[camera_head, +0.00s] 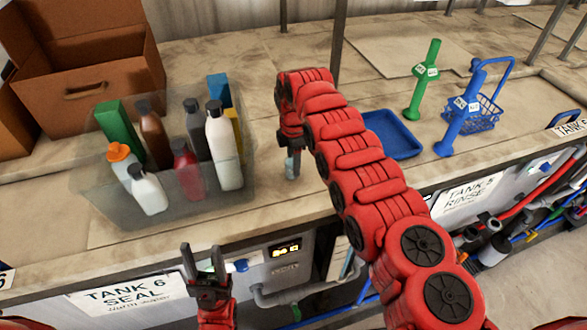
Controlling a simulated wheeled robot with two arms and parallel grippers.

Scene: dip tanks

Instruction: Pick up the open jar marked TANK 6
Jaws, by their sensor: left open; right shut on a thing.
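My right gripper (292,152) points down over the counter, at the end of the arm that arches in from the lower right. It is shut on a small, pale, see-through thing (291,168), which looks like the jar. The fingers hide part of it, and I can read no mark on it. I cannot tell whether it touches the counter. My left gripper (203,258) is open and empty, pointing up in front of the counter, close to the TANK 6 SEAL label (133,294).
A clear bin (110,210) of several bottles stands left of the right gripper. A blue tray (393,135) lies to the right, partly behind my arm. Beyond it stand a green handle (425,80), a blue handle (460,115) and a blue basket (487,115). A cardboard box (85,85) stands back left.

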